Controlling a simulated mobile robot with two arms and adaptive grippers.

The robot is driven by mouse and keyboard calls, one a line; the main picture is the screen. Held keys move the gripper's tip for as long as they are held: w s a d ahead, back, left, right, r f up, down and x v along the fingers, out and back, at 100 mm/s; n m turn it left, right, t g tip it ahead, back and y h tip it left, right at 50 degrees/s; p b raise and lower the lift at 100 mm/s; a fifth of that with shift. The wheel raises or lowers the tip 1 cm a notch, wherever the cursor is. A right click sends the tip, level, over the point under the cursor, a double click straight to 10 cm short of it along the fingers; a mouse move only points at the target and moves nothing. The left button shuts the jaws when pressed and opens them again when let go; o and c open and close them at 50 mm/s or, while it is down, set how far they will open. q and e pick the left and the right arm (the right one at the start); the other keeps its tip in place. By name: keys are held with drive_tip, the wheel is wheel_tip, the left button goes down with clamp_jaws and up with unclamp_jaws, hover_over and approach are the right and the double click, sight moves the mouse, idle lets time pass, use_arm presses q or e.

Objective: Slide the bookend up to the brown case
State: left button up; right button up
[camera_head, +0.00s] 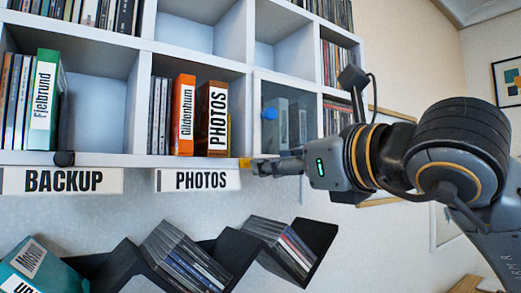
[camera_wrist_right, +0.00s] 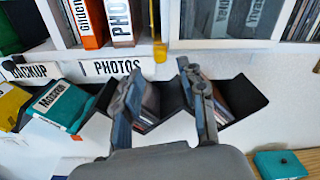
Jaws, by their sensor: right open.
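The brown case (camera_head: 212,118), with a PHOTOS label, stands upright at the right end of the row in the middle compartment. It also shows in the right wrist view (camera_wrist_right: 121,22). A yellow piece, which looks like the bookend (camera_head: 244,163), has a tab at the shelf's front edge, right of the case. In the right wrist view the yellow bookend (camera_wrist_right: 160,50) is just right of the case; any contact is unclear. My right gripper (camera_head: 262,166) is close to the right of this tab. Its fingers (camera_wrist_right: 157,72) are apart and empty. My left gripper is out of view.
An orange case (camera_head: 183,115) and several thin discs stand left of the brown case. A glass door with a blue knob (camera_head: 269,114) is to the right. A PHOTOS sign (camera_head: 199,180) hangs below. A dark zigzag rack (camera_head: 228,257) with discs lies lower down.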

drive_tip(key=p+x, duration=0.1)
drive_tip(key=x, duration=0.4)
